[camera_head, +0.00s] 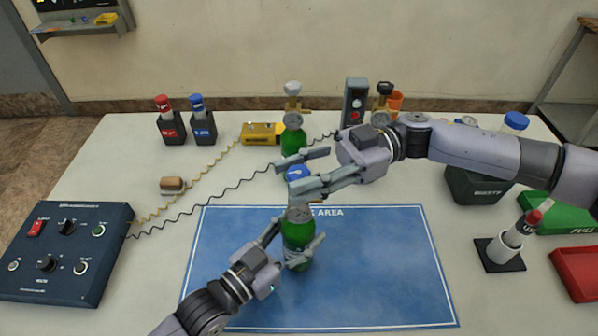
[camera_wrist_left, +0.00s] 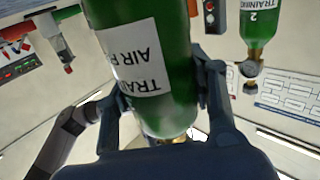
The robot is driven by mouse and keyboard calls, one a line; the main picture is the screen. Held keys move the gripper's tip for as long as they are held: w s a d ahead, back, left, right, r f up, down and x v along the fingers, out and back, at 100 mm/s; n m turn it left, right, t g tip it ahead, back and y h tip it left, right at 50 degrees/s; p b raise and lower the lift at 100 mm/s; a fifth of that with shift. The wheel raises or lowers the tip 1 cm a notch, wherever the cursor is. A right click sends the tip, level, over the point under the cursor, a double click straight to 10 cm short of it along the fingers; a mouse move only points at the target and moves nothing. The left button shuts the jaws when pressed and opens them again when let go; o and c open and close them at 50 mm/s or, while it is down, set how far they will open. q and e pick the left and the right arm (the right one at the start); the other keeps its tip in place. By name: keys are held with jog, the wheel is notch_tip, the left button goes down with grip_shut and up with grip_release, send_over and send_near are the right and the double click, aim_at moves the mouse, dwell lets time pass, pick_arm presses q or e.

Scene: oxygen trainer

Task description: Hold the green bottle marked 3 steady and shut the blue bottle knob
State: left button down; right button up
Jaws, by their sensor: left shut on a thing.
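A green bottle (camera_head: 299,240) stands upright at the top middle of the blue mat (camera_head: 350,270). My left gripper (camera_head: 290,246) is shut on its body, with one finger on each side. In the left wrist view the same green bottle (camera_wrist_left: 165,70) fills the space between the fingers, with part of a white "TRAINING AIR" label showing; no number 3 is visible. The blue knob (camera_head: 297,172) shows above the bottle's valve. My right gripper (camera_head: 302,170) is open, its fingers apart on either side of the knob. I cannot tell whether they touch it.
Another green bottle (camera_head: 293,140) stands behind; a bottle marked 2 (camera_wrist_left: 259,25) shows in the left wrist view. A control box (camera_head: 65,250) is at left. A dark bin (camera_head: 475,188), a green tray (camera_head: 560,215) and a red tray (camera_head: 578,270) are at right. The mat's right half is clear.

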grip_shut()
jog(key=shift+m+t, duration=0.3)
jog(key=shift+t, duration=0.1)
jog(key=m+t+y, duration=0.1)
jog(key=t, duration=0.1)
jog(key=shift+s+f+m+t, duration=0.1)
jog(key=shift+m+t, duration=0.3)
jog(key=m+t, duration=0.2)
jog(key=t, duration=0.1)
jog(key=m+t, duration=0.2)
jog(key=t, duration=0.1)
jog(key=shift+s+t, duration=0.1)
jog(key=shift+t, duration=0.3)
jog(key=m+t, duration=0.1)
jog(key=t, duration=0.1)
jog(key=m+t+h, duration=0.1)
jog(key=m+t, duration=0.1)
jog(key=m+t+h, duration=0.1)
jog(key=m+t, duration=0.1)
jog(key=shift+a+t, duration=0.25)
jog(key=shift+t, duration=0.15)
jog(key=shift+m+t+h, duration=0.3)
jog(key=shift+t, duration=0.1)
jog(key=shift+d, duration=0.2)
jog(key=shift+o, duration=1.8)
grip_release()
